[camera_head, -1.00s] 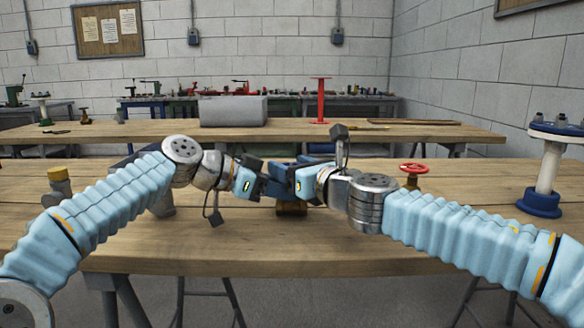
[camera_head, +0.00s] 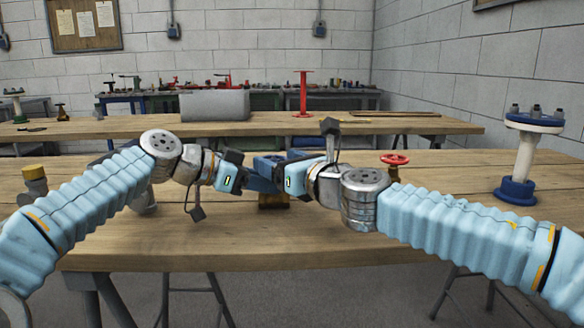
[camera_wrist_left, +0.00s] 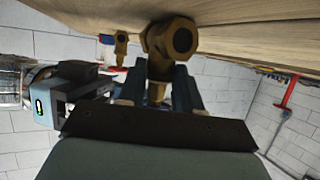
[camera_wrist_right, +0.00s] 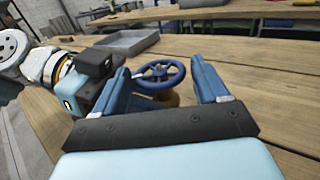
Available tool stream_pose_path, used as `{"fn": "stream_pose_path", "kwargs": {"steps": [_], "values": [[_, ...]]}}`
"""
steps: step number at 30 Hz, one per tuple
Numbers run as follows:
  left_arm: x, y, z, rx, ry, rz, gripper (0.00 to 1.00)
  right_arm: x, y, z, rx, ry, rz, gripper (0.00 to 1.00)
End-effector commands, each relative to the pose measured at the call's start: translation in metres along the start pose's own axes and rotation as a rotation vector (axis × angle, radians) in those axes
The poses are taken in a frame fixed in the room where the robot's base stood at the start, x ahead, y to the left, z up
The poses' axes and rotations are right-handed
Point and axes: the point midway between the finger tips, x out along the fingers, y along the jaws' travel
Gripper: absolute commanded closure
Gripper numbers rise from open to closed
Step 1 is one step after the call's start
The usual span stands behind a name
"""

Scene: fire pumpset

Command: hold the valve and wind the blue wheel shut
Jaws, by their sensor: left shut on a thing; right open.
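The brass valve (camera_head: 273,200) stands at the near middle of the front table; its body (camera_wrist_left: 165,50) shows large in the left wrist view. My left gripper (camera_wrist_left: 157,85) is shut on the valve body, below its round brass opening. The blue wheel (camera_wrist_right: 160,75) sits on top of the valve in the right wrist view. My right gripper (camera_wrist_right: 165,80) is open, with the wheel between its two blue fingers, closer to the left-hand finger. I cannot tell whether a finger touches the wheel. In the head view the grippers partly hide the valve and wheel.
A brass valve with a red wheel (camera_head: 394,160) stands to the right of my right gripper. A blue-and-white flanged pipe (camera_head: 522,165) is farther right. A yellow-capped fitting (camera_head: 34,180) stands at left.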

Motion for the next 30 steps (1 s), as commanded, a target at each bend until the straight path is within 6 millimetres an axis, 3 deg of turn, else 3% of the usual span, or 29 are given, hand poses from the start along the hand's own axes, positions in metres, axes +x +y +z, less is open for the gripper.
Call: {"fn": "stream_pose_path", "kwargs": {"steps": [6,15,30], "values": [[-0.001,0.000,-0.001,0.001,0.002,-0.001,1.00,-0.024,-0.003,-0.001,-0.001,0.002,-0.006,0.27],[-0.001,0.000,-0.001,0.001,0.002,-0.001,1.00,-0.044,-0.003,-0.001,0.001,0.001,-0.004,0.27],[-0.001,0.000,-0.001,0.001,0.002,-0.001,1.00,-0.052,0.000,-0.001,-0.001,0.001,0.000,0.27]]}}
